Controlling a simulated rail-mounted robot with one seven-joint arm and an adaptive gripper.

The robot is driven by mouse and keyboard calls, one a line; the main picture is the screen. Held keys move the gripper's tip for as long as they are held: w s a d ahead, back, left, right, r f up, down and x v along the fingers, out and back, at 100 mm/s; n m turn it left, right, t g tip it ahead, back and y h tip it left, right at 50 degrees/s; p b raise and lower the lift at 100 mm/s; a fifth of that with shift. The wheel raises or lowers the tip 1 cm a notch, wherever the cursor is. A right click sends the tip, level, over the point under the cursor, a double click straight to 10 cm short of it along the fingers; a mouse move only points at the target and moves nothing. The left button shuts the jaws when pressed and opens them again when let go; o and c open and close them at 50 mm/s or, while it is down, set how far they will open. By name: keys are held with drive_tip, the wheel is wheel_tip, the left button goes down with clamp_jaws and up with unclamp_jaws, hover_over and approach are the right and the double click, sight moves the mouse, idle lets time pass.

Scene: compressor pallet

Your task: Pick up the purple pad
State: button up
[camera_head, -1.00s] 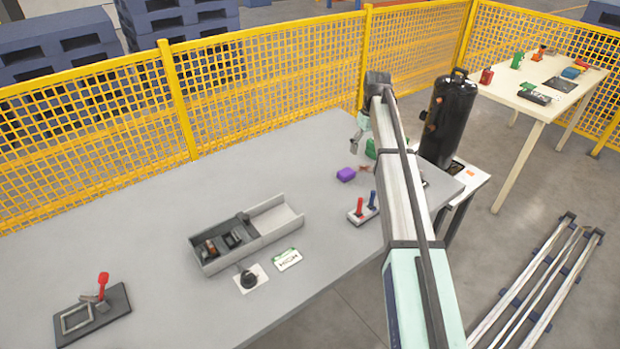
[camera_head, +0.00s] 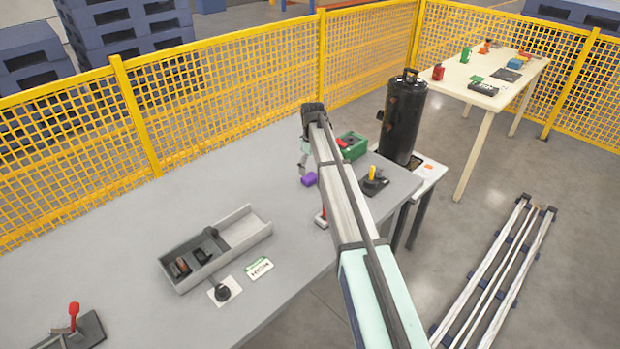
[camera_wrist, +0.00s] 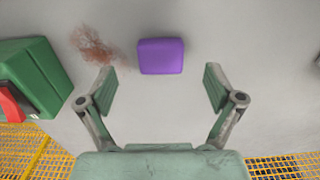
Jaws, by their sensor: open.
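The purple pad (camera_head: 309,179) lies on the grey table (camera_head: 150,220), left of my arm in the head view. In the wrist view the purple pad (camera_wrist: 160,56) is a rounded block near the top middle, just beyond the fingertips and centred between them. My gripper (camera_wrist: 160,88) is open and empty, its two fingers spread wider than the pad. In the head view my gripper (camera_head: 304,158) hangs above the table close to the pad; its fingers are small and partly hidden there.
A green box with a red part (camera_head: 352,147) stands close by; the green box (camera_wrist: 38,75) is left of my fingers in the wrist view. A black base with a yellow handle (camera_head: 372,183) and a black tank (camera_head: 402,120) are to the right. A grey tray (camera_head: 240,228) stands lower left.

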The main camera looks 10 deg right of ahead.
sight(311, 177)
drive_tip(key=shift+w+a+f+p, duration=0.1)
drive_tip(key=shift+f+p, duration=1)
drive_tip(key=shift+f, duration=1.7)
drive_tip(key=c, duration=1.1)
drive_tip(key=shift+r, duration=0.15)
wheel_tip(311, 177, up, 20)
drive_tip(key=b, duration=0.4)
drive_tip(key=o, duration=0.4)
drive_tip(key=c, duration=0.4)
